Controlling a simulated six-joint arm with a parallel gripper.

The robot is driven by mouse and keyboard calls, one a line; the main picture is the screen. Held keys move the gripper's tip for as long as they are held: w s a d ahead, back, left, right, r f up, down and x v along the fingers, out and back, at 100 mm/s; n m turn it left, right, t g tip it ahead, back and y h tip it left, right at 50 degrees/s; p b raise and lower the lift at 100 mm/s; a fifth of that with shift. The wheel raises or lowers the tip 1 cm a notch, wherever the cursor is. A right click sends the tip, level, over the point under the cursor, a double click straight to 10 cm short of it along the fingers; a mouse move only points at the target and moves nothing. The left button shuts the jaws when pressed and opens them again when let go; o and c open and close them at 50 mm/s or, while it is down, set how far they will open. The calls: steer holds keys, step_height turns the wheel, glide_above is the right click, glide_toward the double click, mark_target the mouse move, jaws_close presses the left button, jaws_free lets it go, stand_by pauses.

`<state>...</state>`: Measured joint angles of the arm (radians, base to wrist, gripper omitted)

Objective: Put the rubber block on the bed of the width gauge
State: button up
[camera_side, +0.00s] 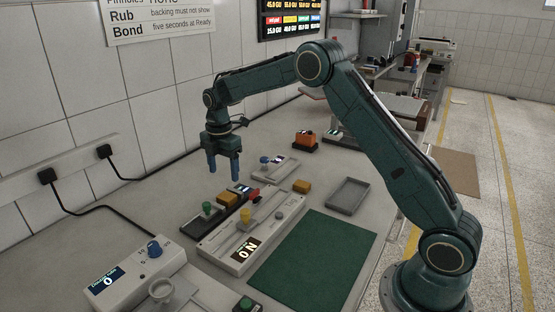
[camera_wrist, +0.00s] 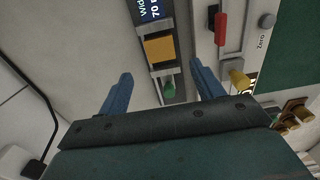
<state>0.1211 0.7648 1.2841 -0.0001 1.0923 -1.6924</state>
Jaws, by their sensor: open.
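The width gauge is a dark narrow device (camera_side: 217,215) with a lit display and a green knob (camera_side: 207,207). In the wrist view its display (camera_wrist: 152,8) reads "Width" and "70". An orange block (camera_wrist: 159,49), which looks like the rubber block, lies on the gauge between the display and the green knob; it also shows in the side view (camera_side: 228,198). My gripper (camera_side: 223,168) is open and empty, pointing down above and behind the gauge. In the wrist view its blue fingers (camera_wrist: 162,72) are spread either side of the gauge, apart from the block.
A long pale device (camera_side: 236,254) with a yellow knob and a display stands beside the gauge. A pale dial box (camera_side: 135,282) stands front left.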

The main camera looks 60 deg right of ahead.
steer(key=shift+r, duration=2)
steer(key=s+a+r+m+t, duration=0.35)
steer(key=s+r+m, duration=0.55)
steer(key=s+r, duration=0.75)
steer(key=s+a+f+m+t, duration=0.1)
steer(key=s+m, duration=0.3)
steer(key=s, duration=0.7)
steer(key=s+a+f+m+t, duration=0.1)
steer(key=s+m, duration=0.4)
steer(key=s, duration=0.6)
step_height(320, 180, down, 3)
steer(key=shift+a+r, duration=0.15)
steer(key=shift+a, duration=0.5)
